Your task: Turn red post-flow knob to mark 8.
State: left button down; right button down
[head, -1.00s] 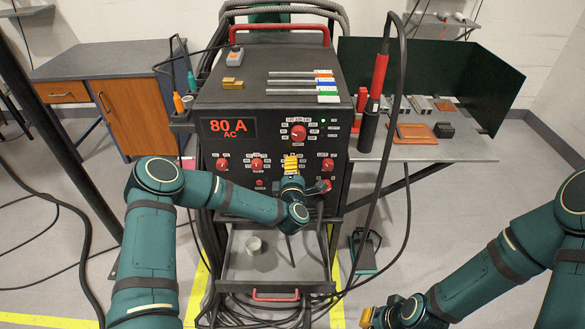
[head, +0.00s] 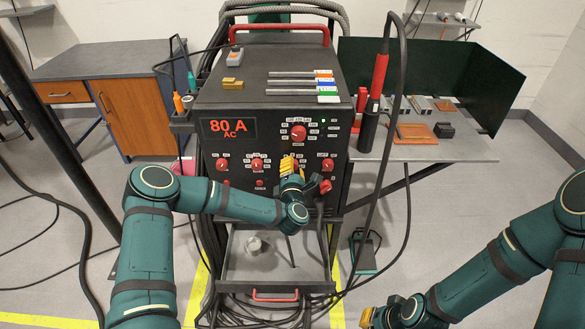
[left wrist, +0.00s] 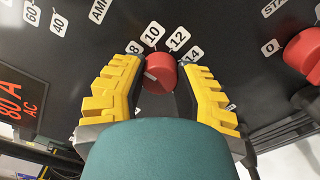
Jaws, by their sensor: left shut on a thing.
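The red knob (left wrist: 160,72) with marks 8, 10, 12 and 14 around it sits between the two yellow fingers of my left gripper (left wrist: 162,78) in the left wrist view. The gripper is shut on this knob. A pale pointer line shows on the knob's left part; which mark it points to is hard to tell. In the head view my left gripper (head: 287,168) is at the lower knob row of the black welder (head: 243,185) and mostly hides the knob. My right gripper (head: 367,317) is at the bottom edge, its fingers largely out of view.
Other red knobs flank it: one with a 0 mark (left wrist: 304,55) to the right, two to the left (head: 257,164), and a larger one above (head: 299,132). An open drawer (head: 262,262) with a cup is below. Cables hang at the right.

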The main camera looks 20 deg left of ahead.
pick_arm(q)
jog(key=shift+d+r, duration=0.1)
jog(key=shift+r, duration=0.1)
jog(key=c, duration=0.6)
grip_release()
jog(key=shift+f, duration=0.1)
jog(key=v, duration=1.2)
